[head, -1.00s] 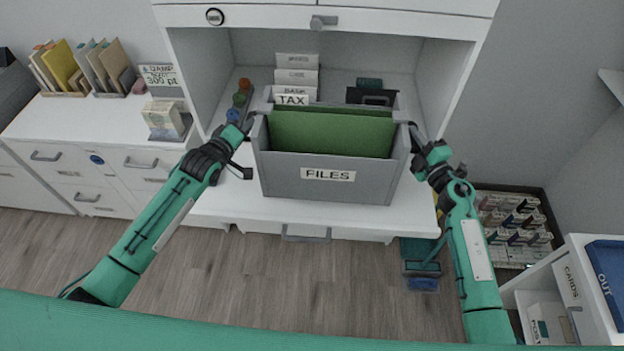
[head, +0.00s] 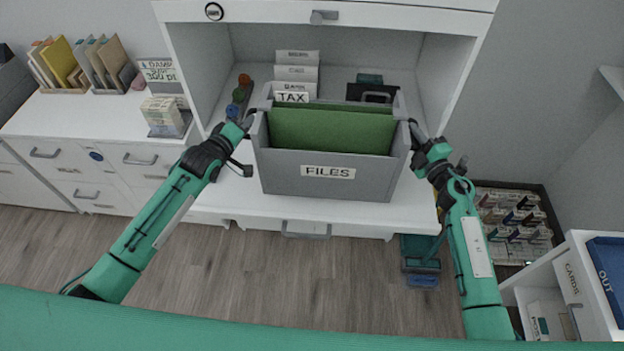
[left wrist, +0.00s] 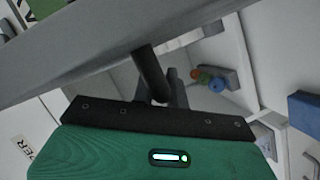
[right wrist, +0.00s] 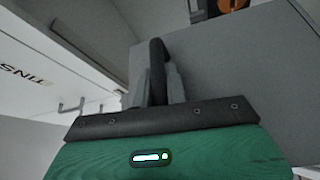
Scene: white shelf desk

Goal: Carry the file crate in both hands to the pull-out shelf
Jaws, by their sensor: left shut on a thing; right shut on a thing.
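The grey file crate (head: 322,186) shows in the middle of the head view, labelled FILES, with green folders (head: 332,130) inside. It is over the front of the white pull-out shelf (head: 225,200); I cannot tell whether its base touches. My left gripper (head: 249,118) is shut on the crate's left side at the rim, and the left wrist view shows its fingers at a dark handle (left wrist: 150,75). My right gripper (head: 412,126) is shut on the crate's right side, and the right wrist view shows its fingers around a dark handle (right wrist: 158,70). The crate looks level.
Behind the crate, in the cubby, stand white index cards (head: 297,72) and a dark box (head: 371,90). Coloured round items (head: 239,95) sit at the cubby's left. A counter with file sorters (head: 60,65) is at left, an OUT tray (head: 608,270) at lower right.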

